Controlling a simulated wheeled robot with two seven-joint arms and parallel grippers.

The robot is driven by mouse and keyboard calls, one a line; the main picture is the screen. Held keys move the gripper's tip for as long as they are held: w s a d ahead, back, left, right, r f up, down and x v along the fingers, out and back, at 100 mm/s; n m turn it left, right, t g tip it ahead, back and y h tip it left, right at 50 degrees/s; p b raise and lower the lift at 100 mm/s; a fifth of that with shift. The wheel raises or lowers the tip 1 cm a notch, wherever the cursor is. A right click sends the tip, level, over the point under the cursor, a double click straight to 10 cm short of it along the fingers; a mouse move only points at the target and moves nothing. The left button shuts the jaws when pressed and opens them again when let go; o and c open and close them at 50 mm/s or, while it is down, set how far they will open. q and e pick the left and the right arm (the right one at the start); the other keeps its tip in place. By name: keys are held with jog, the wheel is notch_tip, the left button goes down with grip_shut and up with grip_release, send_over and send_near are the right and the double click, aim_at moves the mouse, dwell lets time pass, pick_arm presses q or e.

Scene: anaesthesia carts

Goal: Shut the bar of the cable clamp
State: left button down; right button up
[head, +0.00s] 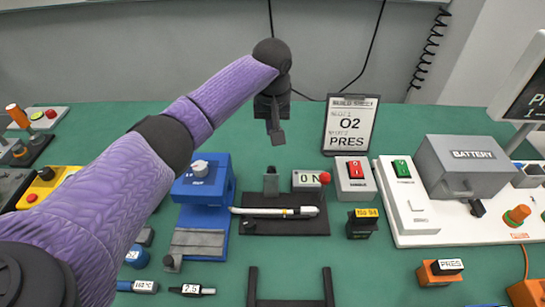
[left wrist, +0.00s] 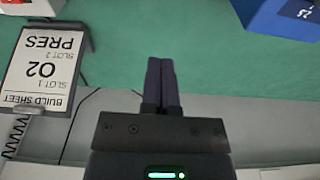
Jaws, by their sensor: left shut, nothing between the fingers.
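My left gripper (head: 277,138) hangs above the back part of the green table, beyond the row of devices. Its two dark fingers are together and empty, as the left wrist view (left wrist: 161,82) shows. A dark base plate (head: 285,227) lies in front of it, with an upright grey post (head: 271,181). A slim white bar or cable (head: 278,212) lies across the plate. This may be the cable clamp, but its parts are too small to tell apart. The gripper is apart from it.
A blue device (head: 204,185) stands left of the plate. An "ON" block with a red knob (head: 308,180), a red-switch box (head: 355,180) and an "O2 PRES" sheet (head: 351,124) stand to the right.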

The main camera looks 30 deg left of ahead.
aim_at(271, 181)
pick_arm(q)
jog(key=f+b, duration=0.1)
jog(key=f, duration=0.2)
jog(key=w+f+b, duration=0.1)
jog(key=f+b, duration=0.1)
jog(key=f, duration=0.1)
jog(key=a+f+b, duration=0.1)
jog(key=f, duration=0.1)
jog(key=shift+w+f, duration=0.15)
jog(key=shift+f, duration=0.25)
jog(key=shift+d+f, duration=0.1)
jog(key=shift+f, duration=0.05)
jog(key=shift+s+d+r+p, duration=0.25)
jog(key=shift+s+p, duration=0.05)
jog(key=shift+s, duration=0.3)
jog(key=shift+s+d+r+p, duration=0.2)
jog(key=shift+s+d+p, duration=0.1)
jog(key=shift+s, duration=0.25)
jog(key=shift+s+d, duration=0.2)
jog(key=shift+s, duration=0.3)
